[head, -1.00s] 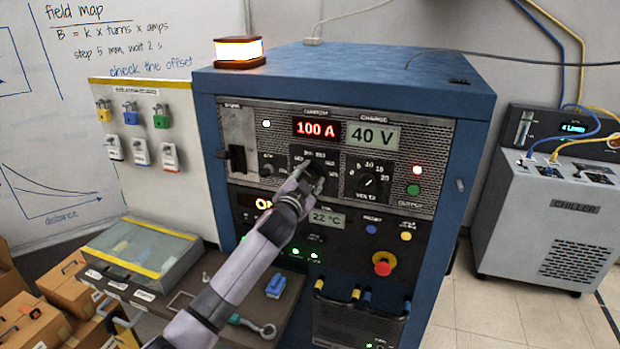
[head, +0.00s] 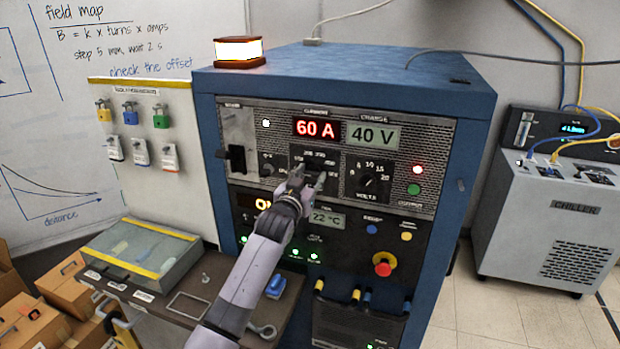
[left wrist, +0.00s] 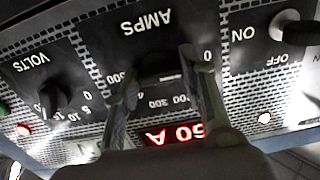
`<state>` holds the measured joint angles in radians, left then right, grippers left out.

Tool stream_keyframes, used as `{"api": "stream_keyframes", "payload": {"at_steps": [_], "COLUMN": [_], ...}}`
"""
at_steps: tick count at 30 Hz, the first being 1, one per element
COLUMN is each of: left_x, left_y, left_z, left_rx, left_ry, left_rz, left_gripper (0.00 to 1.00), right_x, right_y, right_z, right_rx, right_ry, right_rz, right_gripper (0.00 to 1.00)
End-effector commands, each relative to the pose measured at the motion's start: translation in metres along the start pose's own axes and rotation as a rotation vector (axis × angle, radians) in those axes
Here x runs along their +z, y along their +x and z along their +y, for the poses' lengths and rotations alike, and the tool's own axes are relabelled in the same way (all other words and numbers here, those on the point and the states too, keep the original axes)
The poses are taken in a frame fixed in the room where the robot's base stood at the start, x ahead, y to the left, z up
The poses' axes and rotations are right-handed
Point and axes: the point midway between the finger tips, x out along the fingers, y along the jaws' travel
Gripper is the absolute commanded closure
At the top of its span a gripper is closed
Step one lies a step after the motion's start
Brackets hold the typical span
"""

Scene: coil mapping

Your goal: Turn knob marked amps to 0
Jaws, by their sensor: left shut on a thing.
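The amps knob (head: 314,169) is a dark knob on the blue cabinet's front panel, below the red current display (head: 316,128), which reads 60 A. My left gripper (head: 304,178) is at this knob, and its fingers cover part of it. In the left wrist view, which is upside down, the AMPS label (left wrist: 147,25) shows and my two fingers (left wrist: 160,85) are shut on the dark amps knob (left wrist: 160,66), one on each side. The knob's pointer is hidden. The red digits (left wrist: 174,135) show partly between the fingers. My right gripper is not in view.
The volts knob (head: 367,183) sits right of the amps knob, with the 40 V display (head: 373,136) above it. A small switch (head: 267,168) is to the left. A red emergency button (head: 383,264) is lower right. A shelf with tools (head: 190,304) lies below.

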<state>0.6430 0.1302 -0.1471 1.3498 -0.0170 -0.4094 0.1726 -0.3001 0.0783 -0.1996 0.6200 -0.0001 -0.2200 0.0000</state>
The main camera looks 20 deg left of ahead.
Motion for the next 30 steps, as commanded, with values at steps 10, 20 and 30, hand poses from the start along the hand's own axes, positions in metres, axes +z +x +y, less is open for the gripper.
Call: {"api": "stream_keyframes", "payload": {"at_steps": [10, 20, 30], "left_x": [0.0009, 0.0008, 0.0004], "left_y": [0.0000, 0.0000, 0.0000], "left_z": [0.0003, 0.0003, 0.0001], "left_rx": [0.000, 0.001, 0.000], "left_ry": [-0.053, -0.054, -0.051], "left_rz": [-0.002, -0.002, -0.001], "left_gripper": [0.90, 0.59, 0.42], "right_x": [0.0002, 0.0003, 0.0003], "right_y": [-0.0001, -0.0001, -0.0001], "right_z": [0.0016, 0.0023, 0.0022], "right_rx": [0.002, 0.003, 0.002], "right_ry": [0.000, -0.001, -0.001], "right_rz": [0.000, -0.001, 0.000], "right_gripper": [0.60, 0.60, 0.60]}}
